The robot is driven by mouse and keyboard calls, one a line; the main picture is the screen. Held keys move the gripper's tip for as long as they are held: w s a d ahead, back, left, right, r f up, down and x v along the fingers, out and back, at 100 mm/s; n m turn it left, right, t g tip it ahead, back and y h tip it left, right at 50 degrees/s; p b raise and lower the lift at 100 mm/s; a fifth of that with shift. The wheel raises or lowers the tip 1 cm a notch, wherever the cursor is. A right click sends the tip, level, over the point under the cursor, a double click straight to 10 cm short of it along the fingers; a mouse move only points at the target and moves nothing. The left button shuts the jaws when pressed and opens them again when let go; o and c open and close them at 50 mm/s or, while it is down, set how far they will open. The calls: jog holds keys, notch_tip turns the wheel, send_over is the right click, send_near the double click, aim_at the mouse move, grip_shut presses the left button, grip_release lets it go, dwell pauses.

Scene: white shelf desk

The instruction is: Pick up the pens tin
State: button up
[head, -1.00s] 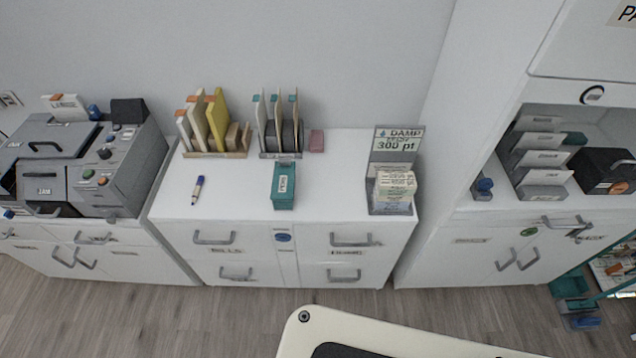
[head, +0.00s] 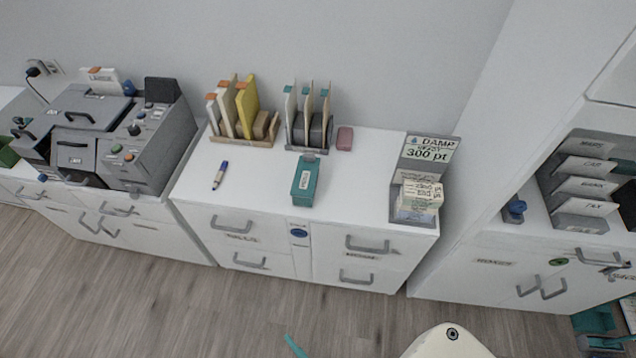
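A teal tin (head: 304,187) with a small white label stands on the white desk top, near its front edge and right of a blue-capped marker. The label is too small to read surely, but it looks like the pens tin. It stands apart from the things around it. My gripper does not show; only a cream part of my own body is at the bottom right.
A marker (head: 220,175) lies left of the tin. Two file racks (head: 231,137) (head: 308,132) and a pink block (head: 345,138) stand behind. A card stand (head: 416,205) is at the right end, a grey machine (head: 138,145) further left. Floor in front is mostly clear.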

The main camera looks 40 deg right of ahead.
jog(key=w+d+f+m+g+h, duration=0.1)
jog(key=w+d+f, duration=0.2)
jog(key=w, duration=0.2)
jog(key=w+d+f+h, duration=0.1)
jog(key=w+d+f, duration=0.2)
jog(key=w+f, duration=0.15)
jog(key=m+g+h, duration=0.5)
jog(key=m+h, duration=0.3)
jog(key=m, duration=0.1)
send_near(301, 198)
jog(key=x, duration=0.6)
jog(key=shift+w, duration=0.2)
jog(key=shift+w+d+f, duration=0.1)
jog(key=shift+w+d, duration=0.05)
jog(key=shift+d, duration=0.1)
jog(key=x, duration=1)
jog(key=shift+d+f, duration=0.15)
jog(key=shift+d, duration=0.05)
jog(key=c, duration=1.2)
